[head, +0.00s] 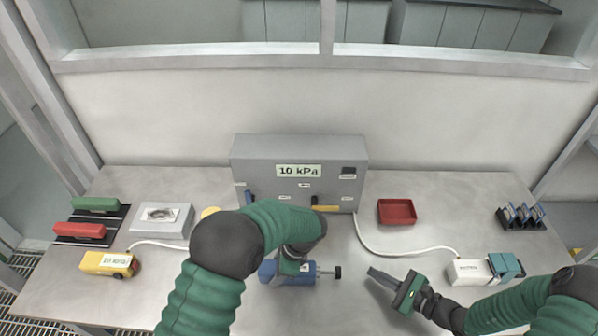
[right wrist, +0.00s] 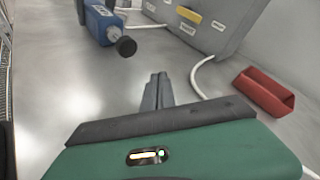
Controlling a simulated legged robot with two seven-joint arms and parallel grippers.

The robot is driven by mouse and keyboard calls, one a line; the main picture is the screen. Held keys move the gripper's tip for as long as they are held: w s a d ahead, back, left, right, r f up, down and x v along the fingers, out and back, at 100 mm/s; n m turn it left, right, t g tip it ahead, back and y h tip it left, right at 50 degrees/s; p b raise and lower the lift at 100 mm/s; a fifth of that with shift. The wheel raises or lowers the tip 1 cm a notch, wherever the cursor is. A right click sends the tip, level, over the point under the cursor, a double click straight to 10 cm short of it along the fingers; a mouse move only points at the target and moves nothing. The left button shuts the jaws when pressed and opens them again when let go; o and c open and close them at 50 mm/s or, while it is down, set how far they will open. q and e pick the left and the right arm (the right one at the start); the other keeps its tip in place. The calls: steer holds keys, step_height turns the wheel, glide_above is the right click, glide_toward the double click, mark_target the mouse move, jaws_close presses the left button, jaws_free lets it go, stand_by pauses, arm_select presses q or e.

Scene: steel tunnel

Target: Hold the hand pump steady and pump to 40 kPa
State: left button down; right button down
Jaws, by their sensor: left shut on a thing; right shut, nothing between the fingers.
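The blue hand pump (head: 300,279) lies on its side on the table, in front of the grey gauge box. It also shows at the top left of the right wrist view (right wrist: 97,25). Its rod ends in a black knob (head: 338,272), which points right and is also clear in the right wrist view (right wrist: 126,46). My left gripper (head: 289,266) is shut on the pump's body; its fingers are partly hidden. My right gripper (head: 376,276) is shut and empty, to the right of the knob and apart from it. The gauge display (head: 298,171) reads 10 kPa.
The grey box (head: 245,160) stands at the back middle. A red tray (head: 397,212), a white device (head: 467,272) with a hose and a dark rack (head: 521,217) are at right. A yellow device (head: 105,262), a grey box (head: 161,220) and red and green blocks are at left.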

mark_target(351, 281)
steer(key=shift+d, duration=0.95)
steer(key=shift+a, duration=4.35)
steer(key=shift+a, duration=0.1)
steer(key=shift+a, duration=1.4)
steer(key=shift+d, duration=1.45)
steer(key=shift+d, duration=3.05)
